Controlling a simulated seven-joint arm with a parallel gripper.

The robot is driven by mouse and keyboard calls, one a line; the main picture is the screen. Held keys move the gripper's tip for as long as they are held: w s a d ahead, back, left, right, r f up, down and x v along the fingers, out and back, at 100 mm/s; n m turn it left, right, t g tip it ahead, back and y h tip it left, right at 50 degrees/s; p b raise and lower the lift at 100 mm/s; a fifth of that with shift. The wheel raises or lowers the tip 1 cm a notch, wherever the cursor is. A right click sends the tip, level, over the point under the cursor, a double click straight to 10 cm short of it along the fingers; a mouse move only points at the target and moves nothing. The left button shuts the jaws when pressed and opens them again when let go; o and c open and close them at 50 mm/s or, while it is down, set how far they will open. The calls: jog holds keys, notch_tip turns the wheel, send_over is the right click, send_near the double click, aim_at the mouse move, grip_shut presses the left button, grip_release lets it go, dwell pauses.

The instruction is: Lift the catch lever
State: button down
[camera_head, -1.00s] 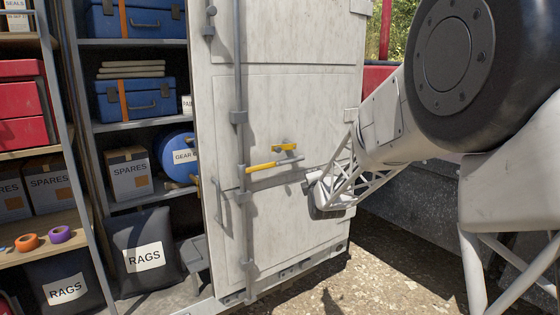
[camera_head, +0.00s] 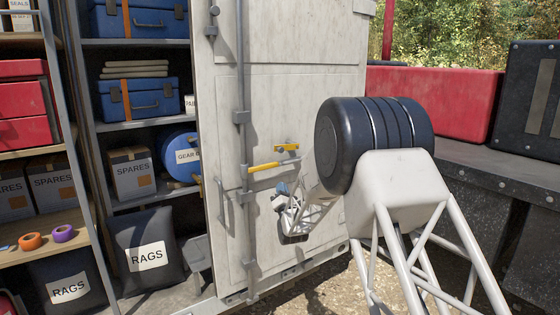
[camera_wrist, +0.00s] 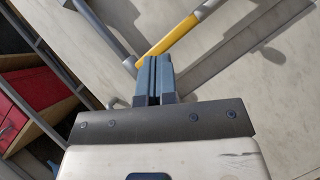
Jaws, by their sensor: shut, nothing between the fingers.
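A yellow-gripped handle bar (camera_head: 264,167) crosses the pale door of the cabinet, next to its vertical rod. A small yellow catch piece (camera_head: 286,147) sits just above the bar's right part; I cannot tell for sure which of the two is the catch lever. My gripper (camera_head: 282,187) is below the bar, in front of the door, shut and empty. In the wrist view its blue-grey fingers (camera_wrist: 154,62) are together, their tips close to the lower end of the yellow grip (camera_wrist: 168,36). I cannot tell whether they touch it. The catch piece is not clear in the wrist view.
The pale door (camera_head: 300,100) carries a vertical grey rod (camera_head: 243,120) with brackets. Shelves with blue cases (camera_head: 140,98), boxes and rag bags (camera_head: 148,250) stand to the left. A red box (camera_head: 440,95) and a black case (camera_head: 530,95) are at right.

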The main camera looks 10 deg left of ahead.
jog(key=shift+w+r, duration=0.1)
jog(key=shift+w, duration=0.05)
send_near(280, 148)
jog(key=w+a+f, duration=0.2)
jog(key=w+a, duration=0.2)
jog(key=shift+w+d+r, duration=0.2)
jog(key=shift+w+r, duration=0.25)
jog(key=shift+r, duration=0.3)
jog(key=shift+w+d+r, duration=0.25)
jog(key=shift+w+r, duration=0.25)
jog(key=shift+r, duration=0.3)
jog(key=shift+r, duration=0.1)
jog(key=shift+a+r+m+h, duration=0.1)
jog(key=shift+r+m+h, duration=0.65)
jog(key=shift+m, duration=0.25)
jog(key=shift+r+m+g+h, duration=0.2)
jog(key=shift+r+m+h, duration=0.55)
jog(key=shift+m, duration=0.35)
jog(key=shift+r+m+g+h, duration=0.2)
jog(key=shift+r+m+h, duration=0.5)
jog(key=shift+m, duration=0.4)
